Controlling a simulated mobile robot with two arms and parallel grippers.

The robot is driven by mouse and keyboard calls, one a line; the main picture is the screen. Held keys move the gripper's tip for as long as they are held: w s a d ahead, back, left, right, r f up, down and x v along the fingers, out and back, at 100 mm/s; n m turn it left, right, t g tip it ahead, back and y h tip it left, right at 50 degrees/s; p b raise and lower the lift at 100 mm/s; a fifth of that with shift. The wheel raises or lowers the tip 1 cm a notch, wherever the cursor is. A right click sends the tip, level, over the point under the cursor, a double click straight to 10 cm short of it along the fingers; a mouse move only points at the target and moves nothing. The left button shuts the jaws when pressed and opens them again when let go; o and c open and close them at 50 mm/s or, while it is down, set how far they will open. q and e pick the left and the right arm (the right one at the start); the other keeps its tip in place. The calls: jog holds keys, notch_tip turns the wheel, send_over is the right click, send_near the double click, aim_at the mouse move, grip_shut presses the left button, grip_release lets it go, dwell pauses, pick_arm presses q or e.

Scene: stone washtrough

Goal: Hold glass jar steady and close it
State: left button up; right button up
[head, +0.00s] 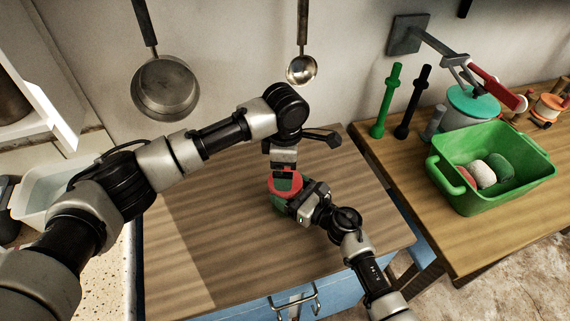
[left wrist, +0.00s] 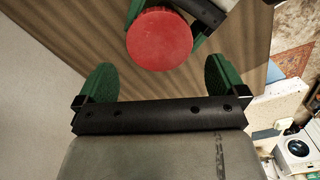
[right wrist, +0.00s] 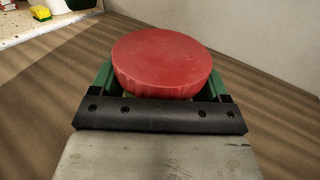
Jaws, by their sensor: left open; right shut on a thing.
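The glass jar shows mainly as its round red lid (head: 287,184), and the jar body below is mostly hidden by the lid and fingers. The lid also shows in the left wrist view (left wrist: 160,39) and lies on top in the right wrist view (right wrist: 162,62). I cannot tell whether it is screwed tight. My right gripper (head: 292,203) is shut on the jar from the right, just under the lid. My left gripper (head: 284,176) points down close over the lid. Its green fingers are spread and empty in the left wrist view (left wrist: 159,82), with the lid off beyond them.
The jar is over a wooden worktop (head: 190,220) with wide bare areas. A green tub (head: 485,195) with rolled cloths stands on the right-hand table. A pan (head: 165,90) and a ladle (head: 301,70) hang on the wall behind my left arm.

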pick_arm(q)
notch_tip(320, 180, up, 12)
dwell(0.6)
pick_arm(e)
jog(key=o, duration=1.7)
pick_arm(q)
notch_tip(320, 180, down, 2)
jog(key=shift+f+b, duration=0.1)
jog(key=shift+b, duration=0.95)
pick_arm(e)
jog(key=v, duration=1.1)
